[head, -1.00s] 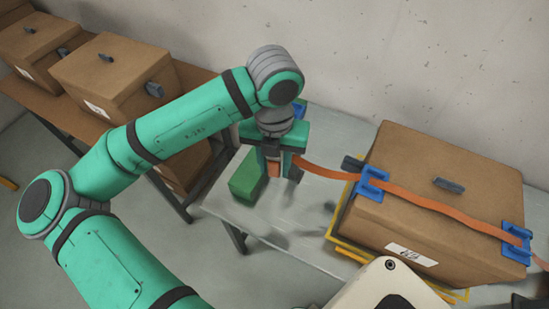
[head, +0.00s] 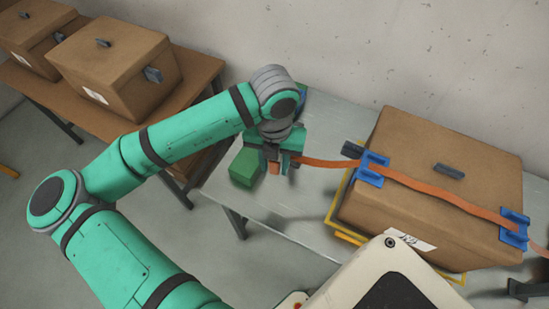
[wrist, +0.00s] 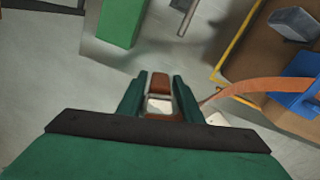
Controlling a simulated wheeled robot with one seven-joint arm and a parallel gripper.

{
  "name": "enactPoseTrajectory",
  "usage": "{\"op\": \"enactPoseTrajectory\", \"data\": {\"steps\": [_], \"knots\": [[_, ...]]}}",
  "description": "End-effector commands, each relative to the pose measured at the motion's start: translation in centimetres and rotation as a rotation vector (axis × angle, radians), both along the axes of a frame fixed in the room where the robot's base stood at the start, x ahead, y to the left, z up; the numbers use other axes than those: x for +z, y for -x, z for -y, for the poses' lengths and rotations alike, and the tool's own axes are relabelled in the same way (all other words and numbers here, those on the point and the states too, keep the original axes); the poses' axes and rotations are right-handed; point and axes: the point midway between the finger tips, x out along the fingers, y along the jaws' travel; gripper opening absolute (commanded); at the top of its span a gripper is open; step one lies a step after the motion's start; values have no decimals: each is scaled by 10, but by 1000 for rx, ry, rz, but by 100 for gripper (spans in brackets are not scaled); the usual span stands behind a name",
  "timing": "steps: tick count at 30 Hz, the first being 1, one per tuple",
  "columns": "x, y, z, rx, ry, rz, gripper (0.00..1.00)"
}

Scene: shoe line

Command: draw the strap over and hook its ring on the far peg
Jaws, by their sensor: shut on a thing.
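The orange strap (head: 440,194) runs across the top of the brown box (head: 400,215), through a blue guide (head: 372,169) on the left and another (head: 514,229) on the right. Its left end stretches off the box to my gripper (head: 275,166). My gripper is shut on the strap's brown-orange end piece, which shows between the fingers in the wrist view (wrist: 158,84). A pale patch below it may be the ring; I cannot tell. A thin grey rod (wrist: 187,18) stands ahead of the fingers in the wrist view and may be a peg.
A green block (head: 246,167) is on the grey table (head: 285,215) just left of my gripper. A yellow frame (head: 335,205) edges the box. More brown boxes (head: 110,65) stand on a brown table at upper left. A concrete wall closes the back.

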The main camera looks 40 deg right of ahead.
Motion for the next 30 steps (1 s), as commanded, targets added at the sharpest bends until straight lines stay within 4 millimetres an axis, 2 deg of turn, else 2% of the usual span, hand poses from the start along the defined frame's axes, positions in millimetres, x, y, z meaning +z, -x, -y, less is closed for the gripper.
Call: {"op": "enactPoseTrajectory", "data": {"steps": [30], "knots": [[-70,0,0,1,1,-1,9]]}}
